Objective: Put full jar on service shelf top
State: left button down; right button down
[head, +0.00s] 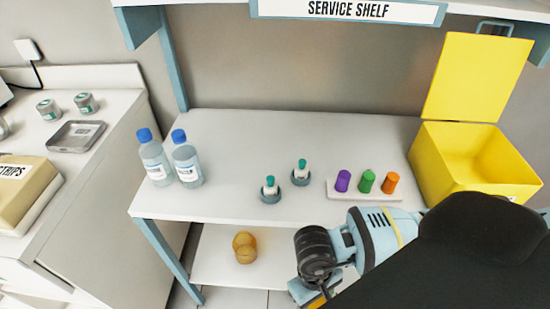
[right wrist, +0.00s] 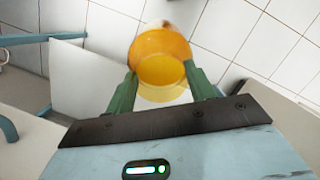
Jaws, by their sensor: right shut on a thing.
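An orange-yellow jar (right wrist: 163,68) is between the green fingers of my right gripper (right wrist: 162,82), which is shut on it. In the head view my right gripper (head: 312,297) is low, in front of the shelf unit's front edge, with only a bit of orange showing at the bottom edge. The jar's contents cannot be made out. The service shelf (head: 240,125) has a white top with blue legs and a sign above it. Another amber rounded thing (head: 245,247) stands on its lower board. My left gripper is not in view.
On the white top stand two blue-capped bottles (head: 186,165), two small teal-tipped bottles (head: 301,172), a rack of coloured tubes (head: 366,184) and an open yellow bin (head: 475,160). The back middle is clear. A side counter (head: 95,160) with tins and a tray is left.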

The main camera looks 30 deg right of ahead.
jog(key=shift+w+r+t, duration=0.2)
jog(key=shift+r+t, duration=0.05)
jog(key=shift+t, duration=0.15)
